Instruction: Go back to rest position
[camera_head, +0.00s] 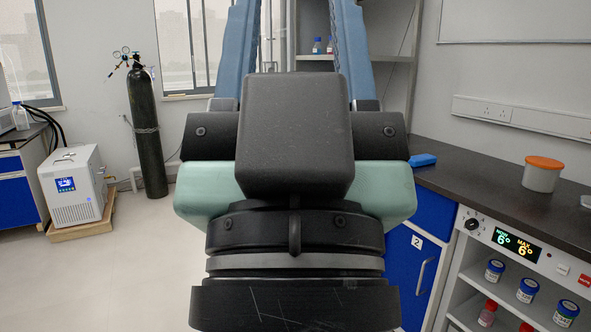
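My gripper (297,30) fills the middle of the head view, seen from behind, pointing away from the camera. Its two long blue fingers stand well apart on either side of a dark block, with clear space between them. Their tips run out of the top of the frame. Nothing shows between the visible parts of the fingers. The teal gripper body and black wrist rings are mine and hide the floor and part of the cabinets behind them.
A dark counter (468,192) runs along the right, bearing an orange-lidded jar (542,176) and a blue item (423,160). Below is an open cooler (468,276) with bottles. A gas cylinder (147,130) and white machine (74,190) stand left. The left floor (130,270) is clear.

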